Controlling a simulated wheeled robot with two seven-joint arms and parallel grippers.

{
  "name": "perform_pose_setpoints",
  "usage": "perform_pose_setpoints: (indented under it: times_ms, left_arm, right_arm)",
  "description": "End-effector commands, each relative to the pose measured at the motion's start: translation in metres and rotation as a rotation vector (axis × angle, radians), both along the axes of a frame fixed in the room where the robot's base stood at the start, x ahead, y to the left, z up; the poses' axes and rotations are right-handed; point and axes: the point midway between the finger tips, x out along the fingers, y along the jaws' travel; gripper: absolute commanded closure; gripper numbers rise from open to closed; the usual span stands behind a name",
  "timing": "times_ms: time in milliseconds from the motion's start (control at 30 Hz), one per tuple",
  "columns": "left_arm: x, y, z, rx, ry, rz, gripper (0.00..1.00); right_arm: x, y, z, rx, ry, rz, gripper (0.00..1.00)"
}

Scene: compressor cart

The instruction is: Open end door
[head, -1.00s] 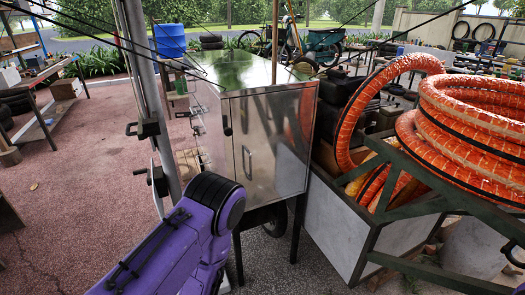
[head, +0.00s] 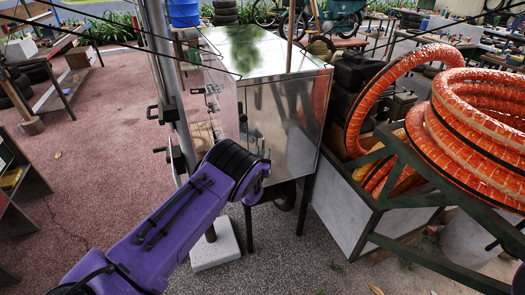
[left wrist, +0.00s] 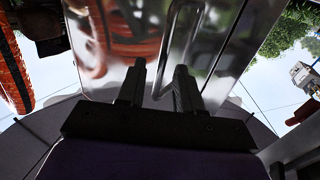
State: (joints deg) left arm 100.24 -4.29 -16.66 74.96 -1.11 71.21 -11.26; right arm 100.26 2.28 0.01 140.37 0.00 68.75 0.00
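The cart's shiny metal cabinet (head: 262,60) stands in the middle of the head view. Its end door (head: 295,110) faces me and looks shut. My purple left arm comes up from the lower left, and my left gripper (head: 256,150) is at the door's left part, largely hidden by its own wrist. In the left wrist view the two dark fingers of my left gripper (left wrist: 158,88) are apart, pointing at the reflective door (left wrist: 225,35). A bent-bar handle (left wrist: 177,30) shows just beyond and partly between the fingers; contact cannot be told. My right gripper is out of view.
Orange hose coils (head: 465,120) sit in a dark-framed bin (head: 345,205) close to the door's right. A metal post (head: 165,85) stands left of the cabinet, above a pale base block (head: 215,248). Gravel ground (head: 290,265) in front is largely clear.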

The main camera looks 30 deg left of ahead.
Motion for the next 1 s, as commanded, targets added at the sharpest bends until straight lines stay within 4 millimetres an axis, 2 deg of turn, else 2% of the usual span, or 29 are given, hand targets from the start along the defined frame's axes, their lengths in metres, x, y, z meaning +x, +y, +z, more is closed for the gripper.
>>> perform_pose_setpoints:
  times_ms: [100, 367, 467, 500, 1000]
  left_arm:
    - [0.0079, 0.0032, 0.0003, -0.001, 0.0, 0.002, 0.65]
    - [0.0094, 0.0035, -0.0004, 0.0, 0.001, 0.001, 0.65]
    - [0.0093, 0.0034, -0.0003, 0.0, 0.001, 0.001, 0.94]
    - [0.0093, 0.0034, -0.0003, 0.0, 0.001, 0.001, 1.0]
    - [0.0091, 0.0033, -0.0002, 0.0, 0.001, 0.001, 1.0]
  right_arm:
    - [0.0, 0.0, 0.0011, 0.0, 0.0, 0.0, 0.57]
    - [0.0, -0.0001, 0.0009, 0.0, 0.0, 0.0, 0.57]
    - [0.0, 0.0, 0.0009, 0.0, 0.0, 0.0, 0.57]
    - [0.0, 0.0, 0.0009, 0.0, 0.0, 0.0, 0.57]
    - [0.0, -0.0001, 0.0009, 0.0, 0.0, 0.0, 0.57]
